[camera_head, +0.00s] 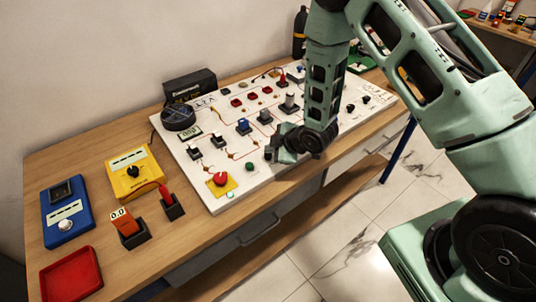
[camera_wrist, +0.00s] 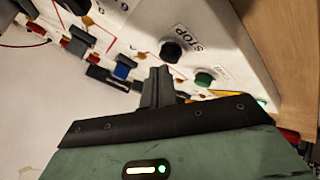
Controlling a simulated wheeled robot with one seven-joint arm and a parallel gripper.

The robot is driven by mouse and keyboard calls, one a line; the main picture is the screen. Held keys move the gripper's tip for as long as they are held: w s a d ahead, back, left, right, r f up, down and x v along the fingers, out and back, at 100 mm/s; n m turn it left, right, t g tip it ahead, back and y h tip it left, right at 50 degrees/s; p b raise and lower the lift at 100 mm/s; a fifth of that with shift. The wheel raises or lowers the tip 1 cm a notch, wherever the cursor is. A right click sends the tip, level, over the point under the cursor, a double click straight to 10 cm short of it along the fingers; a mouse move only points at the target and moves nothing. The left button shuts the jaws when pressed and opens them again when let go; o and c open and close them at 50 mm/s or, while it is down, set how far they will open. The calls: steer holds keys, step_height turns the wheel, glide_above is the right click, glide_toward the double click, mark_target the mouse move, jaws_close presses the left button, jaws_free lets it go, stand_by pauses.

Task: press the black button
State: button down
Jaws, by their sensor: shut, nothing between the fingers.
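The black button (camera_wrist: 171,51) shows in the wrist view, round and raised on the white panel beside the printed word STOP. My gripper (camera_wrist: 160,72) is shut and empty; its fingertips are just below the button in that picture, and a gap seems to show between them. In the head view my gripper (camera_head: 270,154) hangs low over the front part of the white panel (camera_head: 220,200). I cannot make out the black button there; my gripper or wrist seems to hide it. A green button (camera_head: 249,167) is close by, and also shows in the wrist view (camera_wrist: 204,77).
A red mushroom button on a yellow plate (camera_head: 220,179) is left of my gripper. A blue switch (camera_head: 243,125) and other switches stand behind it. A yellow box (camera_head: 133,172), a blue device (camera_head: 67,212) and a red tray (camera_head: 71,274) occupy the table's left side.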

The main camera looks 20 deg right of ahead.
mark_target(271, 156)
steer(key=shift+f+b, duration=0.55)
stand_by(0.4)
steer(key=shift+r, duration=0.2)
steer(key=shift+r+p, duration=0.55)
steer(key=shift+r, duration=0.2)
steer(key=shift+r+p, duration=1.5)
steer(key=shift+r, duration=1)
